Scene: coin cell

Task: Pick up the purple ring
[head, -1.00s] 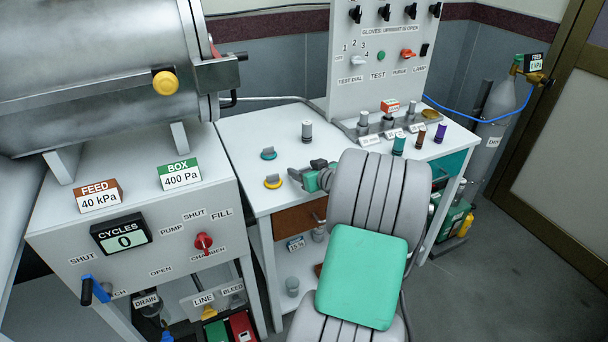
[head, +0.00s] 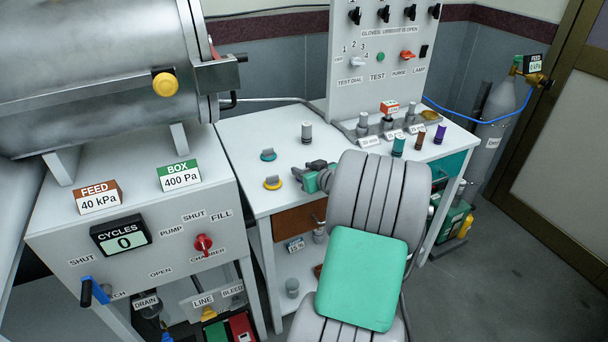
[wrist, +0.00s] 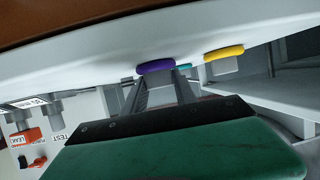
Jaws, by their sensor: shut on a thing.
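The purple ring (wrist: 156,68) shows in the wrist view at the tips of my gripper (wrist: 160,78), whose two grey fingers are closed on it. It lies close against the pale table surface; I cannot tell whether it touches. In the head view my gripper (head: 308,168) is low over the white table, partly behind my arm, and I cannot make out the purple ring there.
A yellow ring (head: 272,183) and a teal ring (head: 268,155) lie on the white table (head: 240,130) to the left. A grey cylinder (head: 306,133) stands behind. Several coloured cylinders, including a purple one (head: 440,133), stand at the right.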

